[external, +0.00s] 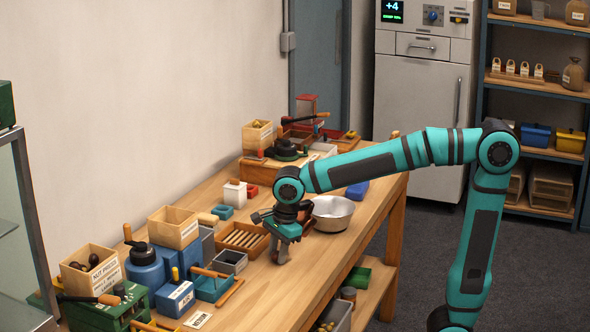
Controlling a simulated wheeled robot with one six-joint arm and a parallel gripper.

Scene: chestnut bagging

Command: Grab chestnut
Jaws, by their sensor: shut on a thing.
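My gripper (281,254) points down low over the middle of the wooden workbench, in front of a metal bowl (333,222) and just right of a slatted wooden tray (240,243). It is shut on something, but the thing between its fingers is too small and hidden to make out. Dark brown round things that look like chestnuts (93,261) lie in a labelled wooden box (108,287) at the bench's near left end. I cannot tell whether the fingertips touch the bench.
The workbench (245,303) has bare wood at the front and right of my gripper. A grey bin (230,262), a blue box (175,299) and a blue container (212,287) crowd its left side. A black-topped device (286,150) stands at the far end.

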